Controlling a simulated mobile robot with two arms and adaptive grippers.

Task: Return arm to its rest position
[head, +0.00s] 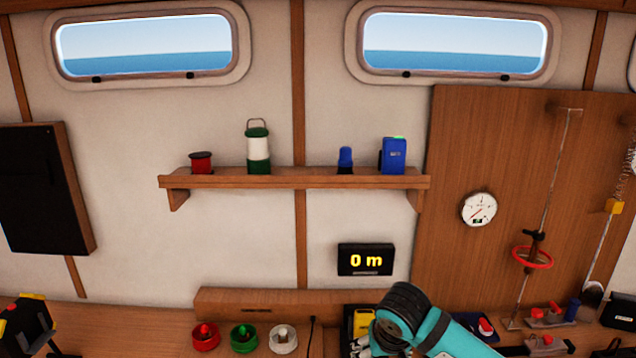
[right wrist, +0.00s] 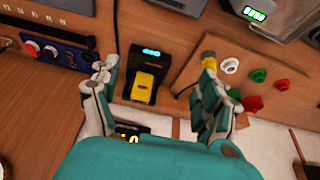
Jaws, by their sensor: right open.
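My right arm, teal with a dark wrist, comes in at the bottom of the head view. Its gripper (head: 362,345) is partly hidden by the wrist, beside a yellow item in a black holder (head: 363,322). In the right wrist view my right gripper (right wrist: 158,64) is open with its fingers wide apart. Between and beyond them stands the black holder with the yellow block (right wrist: 148,83), apart from both fingers. Nothing is held. My left gripper is not in view.
A wooden shelf (head: 290,182) carries a green and white lantern (head: 258,149) and blue items. Red (head: 205,338), green (head: 244,338) and white (head: 283,338) round pieces stand left of the gripper. A display (head: 365,260) reads 0 m. Switch panels and tools lie right.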

